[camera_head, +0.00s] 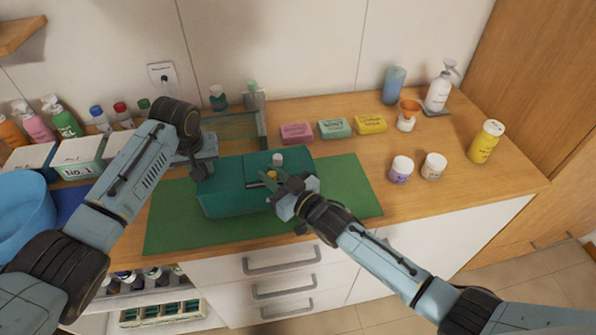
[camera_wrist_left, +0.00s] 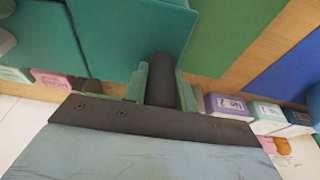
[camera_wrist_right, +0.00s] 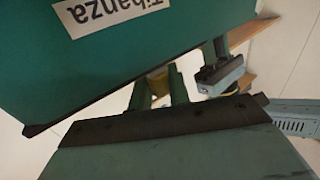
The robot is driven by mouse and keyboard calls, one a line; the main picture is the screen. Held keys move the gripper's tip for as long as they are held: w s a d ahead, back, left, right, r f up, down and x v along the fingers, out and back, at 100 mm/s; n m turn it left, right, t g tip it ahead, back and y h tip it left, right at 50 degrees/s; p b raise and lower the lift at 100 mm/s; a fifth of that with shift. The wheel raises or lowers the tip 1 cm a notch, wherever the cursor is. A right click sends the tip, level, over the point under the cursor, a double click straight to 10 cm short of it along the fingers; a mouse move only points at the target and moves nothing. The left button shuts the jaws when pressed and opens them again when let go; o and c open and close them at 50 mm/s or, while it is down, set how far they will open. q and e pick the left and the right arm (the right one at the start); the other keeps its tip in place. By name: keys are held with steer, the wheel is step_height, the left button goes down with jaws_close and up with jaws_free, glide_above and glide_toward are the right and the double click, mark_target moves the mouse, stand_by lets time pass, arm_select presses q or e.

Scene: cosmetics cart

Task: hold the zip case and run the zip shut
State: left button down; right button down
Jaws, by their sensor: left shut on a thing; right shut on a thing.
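The teal zip case (camera_head: 225,200) lies on the green mat (camera_head: 350,192). Its label side shows in the right wrist view (camera_wrist_right: 80,65). My left gripper (camera_head: 202,168) is at the case's left end. In the left wrist view its fingers are closed around a dark rounded tab (camera_wrist_left: 166,75) beside the teal case (camera_wrist_left: 105,35). My right gripper (camera_head: 273,182) is over the top of the case, right of its middle. In the right wrist view its fingers close on a small yellowish piece (camera_wrist_right: 157,82), seemingly the zip pull. The fingers hide most of the zip line.
Pink (camera_head: 296,133), green (camera_head: 334,128) and yellow (camera_head: 370,124) soap boxes stand behind the mat. Two jars (camera_head: 402,168) and a yellow bottle (camera_head: 486,142) stand at right. A blue bowl (camera_head: 22,215) and white boxes (camera_head: 78,157) are at left. The mat's right part is clear.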

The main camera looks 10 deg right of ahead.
mark_target(256, 186)
steer(key=a, duration=0.4)
steer(key=shift+a, duration=0.1)
steer(key=c, duration=1.3)
jaws_free()
steer(key=shift+c, duration=0.2)
steer(key=shift+s, duration=0.15)
steer(key=v, duration=1.2)
